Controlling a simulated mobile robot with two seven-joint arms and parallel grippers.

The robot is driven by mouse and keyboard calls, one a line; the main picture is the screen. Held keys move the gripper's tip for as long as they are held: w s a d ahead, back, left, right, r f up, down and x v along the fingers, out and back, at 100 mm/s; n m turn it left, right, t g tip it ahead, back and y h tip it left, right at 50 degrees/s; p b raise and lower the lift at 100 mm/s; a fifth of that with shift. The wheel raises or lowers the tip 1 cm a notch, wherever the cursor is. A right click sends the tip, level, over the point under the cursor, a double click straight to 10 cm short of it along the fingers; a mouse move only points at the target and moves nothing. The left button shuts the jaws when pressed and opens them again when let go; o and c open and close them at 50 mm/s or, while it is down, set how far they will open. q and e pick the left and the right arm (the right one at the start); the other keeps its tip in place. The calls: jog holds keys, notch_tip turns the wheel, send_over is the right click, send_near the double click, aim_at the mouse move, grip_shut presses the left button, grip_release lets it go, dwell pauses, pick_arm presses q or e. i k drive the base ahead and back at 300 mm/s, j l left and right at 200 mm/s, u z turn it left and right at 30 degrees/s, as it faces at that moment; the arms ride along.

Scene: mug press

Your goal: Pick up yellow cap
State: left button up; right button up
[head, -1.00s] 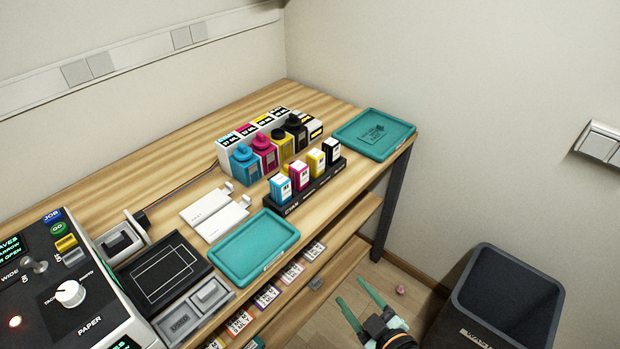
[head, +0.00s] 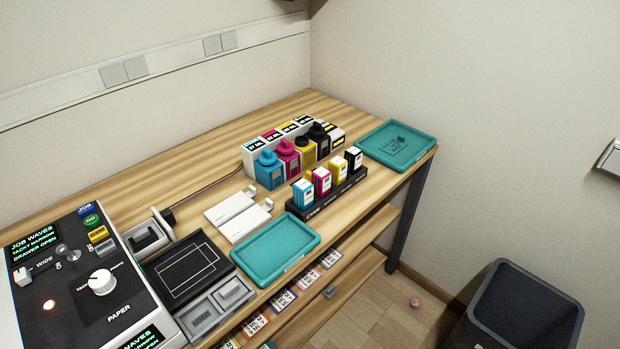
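No loose yellow cap can be made out. The yellow bottle (head: 306,156) stands in the row of ink bottles on the table and shows a dark top, not a yellow one. It is partly hidden by its neighbours and the cartridges in front. The cyan bottle (head: 268,173) and magenta bottle (head: 288,162) beside it have caps in their own colours, and the black bottle (head: 320,138) has a black top. Neither of my grippers is in view.
A rack (head: 312,212) of several cartridges stands before the bottles. Teal trays lie at the middle (head: 262,276) and far right (head: 378,157). The press (head: 75,310) fills the left. A grey bin (head: 490,318) and a small pink object (head: 415,302) are on the floor.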

aim_at(307, 176)
jog(key=i+l, duration=0.15)
jog(key=l, duration=0.2)
jog(key=i+l+u, duration=0.1)
jog(key=l, duration=0.25)
jog(key=i+l, duration=0.25)
jog(key=l, duration=0.15)
jog(key=i+l, duration=0.15)
jog(key=l, duration=0.2)
jog(key=i+u, duration=0.05)
